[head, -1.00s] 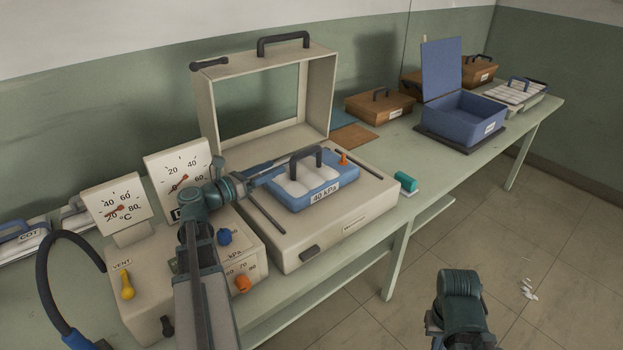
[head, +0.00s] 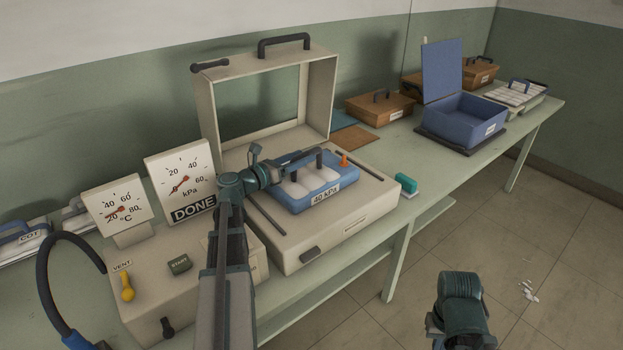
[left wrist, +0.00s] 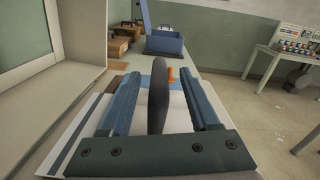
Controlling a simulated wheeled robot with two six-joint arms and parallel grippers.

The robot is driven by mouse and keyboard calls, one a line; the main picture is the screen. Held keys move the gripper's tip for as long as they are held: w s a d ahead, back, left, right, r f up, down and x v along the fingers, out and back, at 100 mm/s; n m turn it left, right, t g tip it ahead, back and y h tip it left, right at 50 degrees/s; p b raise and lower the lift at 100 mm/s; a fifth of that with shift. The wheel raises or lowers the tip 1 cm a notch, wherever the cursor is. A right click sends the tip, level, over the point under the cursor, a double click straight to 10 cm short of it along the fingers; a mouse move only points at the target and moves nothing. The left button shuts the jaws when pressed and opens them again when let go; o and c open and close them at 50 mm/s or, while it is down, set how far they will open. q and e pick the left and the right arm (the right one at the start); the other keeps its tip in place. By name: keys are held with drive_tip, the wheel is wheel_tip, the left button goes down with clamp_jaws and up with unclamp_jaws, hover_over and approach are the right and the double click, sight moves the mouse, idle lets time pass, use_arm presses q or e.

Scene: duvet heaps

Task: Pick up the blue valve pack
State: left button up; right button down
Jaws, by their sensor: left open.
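The blue valve pack (head: 340,189) is a blue tray with white pads, a dark arched handle (head: 319,158) and a "40 kPa" label. It sits level on the base of the open beige case (head: 352,226). My left gripper (head: 320,155) is at the pack's handle, its jaws open. In the left wrist view the dark handle (left wrist: 158,95) stands between the two fingers, with gaps on both sides. The fingers cover part of the pack. An arm link of mine shows at the lower right of the head view; no right gripper fingers show.
The case's raised lid (head: 325,100) stands behind the pack. An orange peg (head: 344,160) is at the pack's back right. A gauge box (head: 150,275) with a "DONE" sign stands left. Wooden boxes (head: 378,107) and an open blue bin (head: 466,119) are farther right.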

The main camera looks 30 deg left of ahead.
sight(318, 150)
use_arm(q)
drive_tip(key=x, duration=0.3)
drive_tip(key=shift+w, duration=0.3)
clamp_jaws()
idle(1.1)
